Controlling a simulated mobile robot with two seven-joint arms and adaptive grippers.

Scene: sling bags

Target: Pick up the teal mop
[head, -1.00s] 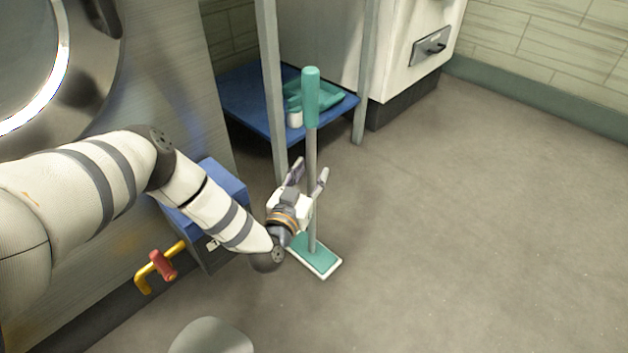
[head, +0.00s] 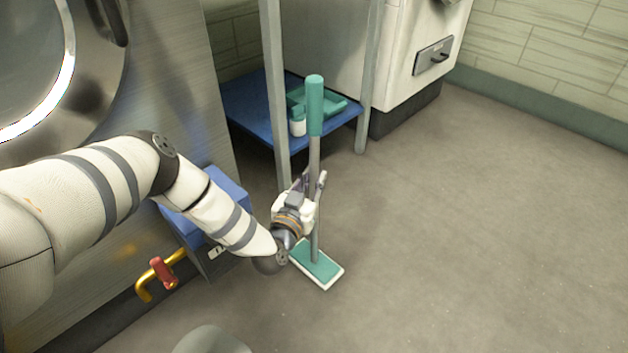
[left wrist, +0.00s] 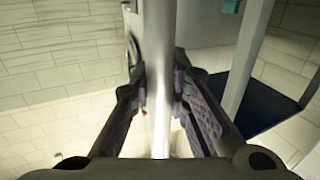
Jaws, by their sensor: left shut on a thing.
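The teal mop (head: 315,108) stands upright on the floor in the head view, with a teal grip on top, a grey pole and a flat teal and white head (head: 318,265) at the bottom. My left gripper (head: 317,186) is at the lower half of the pole. In the left wrist view the grey pole (left wrist: 158,70) runs between the two fingers (left wrist: 160,100), which are closed on it from both sides. My right gripper is in neither view.
A blue shelf (head: 245,100) between grey posts holds a teal tray (head: 330,106) and a small white bottle (head: 297,122) behind the mop. A blue box (head: 222,184) and a yellow pipe with a red handle (head: 163,272) are at left. The floor at right is clear.

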